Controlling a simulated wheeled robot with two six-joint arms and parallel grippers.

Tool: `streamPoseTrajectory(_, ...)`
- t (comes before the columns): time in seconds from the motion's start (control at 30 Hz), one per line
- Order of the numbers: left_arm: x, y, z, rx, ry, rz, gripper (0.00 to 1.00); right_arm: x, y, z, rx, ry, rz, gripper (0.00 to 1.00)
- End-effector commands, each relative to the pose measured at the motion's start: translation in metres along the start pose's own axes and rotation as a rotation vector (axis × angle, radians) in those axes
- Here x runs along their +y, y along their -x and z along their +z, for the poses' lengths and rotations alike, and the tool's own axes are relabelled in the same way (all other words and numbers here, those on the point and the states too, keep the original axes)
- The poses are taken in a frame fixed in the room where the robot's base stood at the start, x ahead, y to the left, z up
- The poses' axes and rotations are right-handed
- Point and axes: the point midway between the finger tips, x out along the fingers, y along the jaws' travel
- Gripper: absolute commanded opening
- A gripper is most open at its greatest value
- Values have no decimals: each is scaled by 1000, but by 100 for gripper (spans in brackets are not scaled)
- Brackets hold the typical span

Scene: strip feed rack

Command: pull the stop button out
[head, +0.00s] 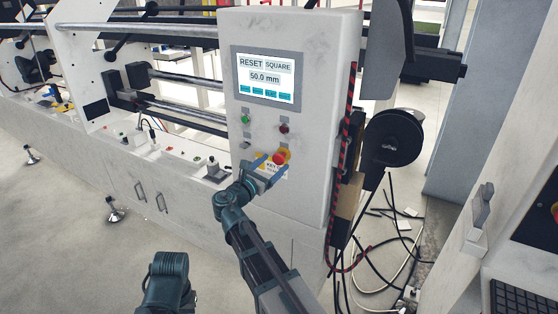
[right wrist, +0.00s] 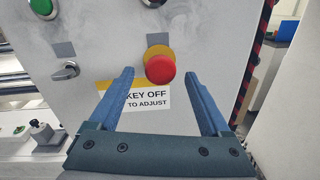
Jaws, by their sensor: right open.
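The stop button (head: 280,157) is a red mushroom head on a yellow base, on the front of the white control panel. In the right wrist view the red head (right wrist: 160,69) sits beyond and between the two blue fingertips. My right gripper (head: 268,164) is open at the button, with its fingers (right wrist: 160,85) spread to either side and not touching it as far as I can see. A label reading "KEY OFF TO ADJUST" (right wrist: 148,101) shows below the button. Part of my left arm shows at the bottom of the head view, but its gripper does not.
The panel carries a screen (head: 266,77), a green button (head: 245,119), a dark red button (head: 283,128) and a key switch (right wrist: 66,71) left of the stop button. A black reel (head: 394,138) and loose cables are at the right. The floor at the left is open.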

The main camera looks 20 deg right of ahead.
Motion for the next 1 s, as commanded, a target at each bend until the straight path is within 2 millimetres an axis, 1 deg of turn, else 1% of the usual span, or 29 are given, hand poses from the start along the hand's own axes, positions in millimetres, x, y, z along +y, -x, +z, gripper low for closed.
streamPoseTrajectory(0.03, 0, 0, 0, 0, 0, 0, 0, -1, 6, 0, 0, 0, 1, 82)
streamPoseTrajectory(0.2, 0, 0, 0, 0, 0, 0, 0, 0, 22, 0, 0, 0, 2, 82)
streamPoseTrajectory(0.43, 0, 0, 0, 0, 0, 0, 0, 0, 40, 0, 0, 0, 0, 82)
streamPoseTrajectory(0.6, 0, 0, 0, 0, 0, 0, 0, -1, 44, 0, 0, 0, -1, 82)
streamPoseTrajectory(1.0, 0, 0, 0, 0, 0, 0, 0, -1, 44, 0, 2, -3, -2, 82)
